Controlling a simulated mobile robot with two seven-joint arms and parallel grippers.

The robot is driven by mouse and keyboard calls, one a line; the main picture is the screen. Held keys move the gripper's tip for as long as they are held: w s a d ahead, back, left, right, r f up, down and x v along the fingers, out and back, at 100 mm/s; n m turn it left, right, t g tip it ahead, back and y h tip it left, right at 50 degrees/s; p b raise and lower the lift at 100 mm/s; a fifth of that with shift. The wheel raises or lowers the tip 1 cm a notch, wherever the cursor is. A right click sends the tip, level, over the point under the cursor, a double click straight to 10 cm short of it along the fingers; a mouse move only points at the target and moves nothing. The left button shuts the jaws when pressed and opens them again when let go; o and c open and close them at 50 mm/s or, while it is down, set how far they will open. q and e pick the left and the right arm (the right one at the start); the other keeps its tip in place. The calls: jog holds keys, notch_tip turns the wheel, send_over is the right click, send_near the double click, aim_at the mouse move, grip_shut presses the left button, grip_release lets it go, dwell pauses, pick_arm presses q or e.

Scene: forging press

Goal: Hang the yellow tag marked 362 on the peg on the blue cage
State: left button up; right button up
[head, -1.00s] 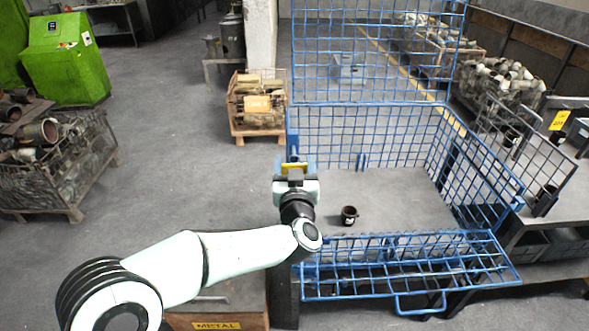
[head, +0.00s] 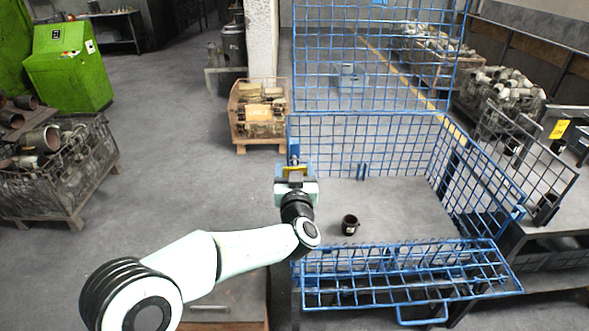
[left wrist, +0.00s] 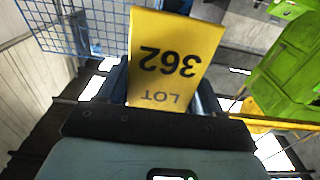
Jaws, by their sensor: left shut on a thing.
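My left gripper (head: 295,175) is at the left side of the blue cage (head: 370,118), by its left corner post. It is shut on the yellow tag (head: 293,168), which shows as a thin strip in the head view. In the left wrist view the tag (left wrist: 175,60) reads 362 and LOT upside down, gripped between the blue fingers (left wrist: 165,98). Blue mesh (left wrist: 75,28) shows at that view's upper left. I cannot make out the peg clearly; the gripper and tag cover part of the post. My right gripper is not in view.
A small dark cup (head: 349,225) stands on the cage floor. The folded front mesh panel (head: 410,275) lies low at the front. Another yellow tag (head: 558,129) is on the right bench. A wooden crate (head: 258,112) stands behind left. The floor (head: 170,170) at left is clear.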

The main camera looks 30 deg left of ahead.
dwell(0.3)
pick_arm(q)
jog(key=o, duration=1.1)
jog(key=b+v, duration=0.1)
jog(key=v, duration=1.2)
jog(key=shift+s, duration=0.2)
jog(key=shift+d, duration=0.1)
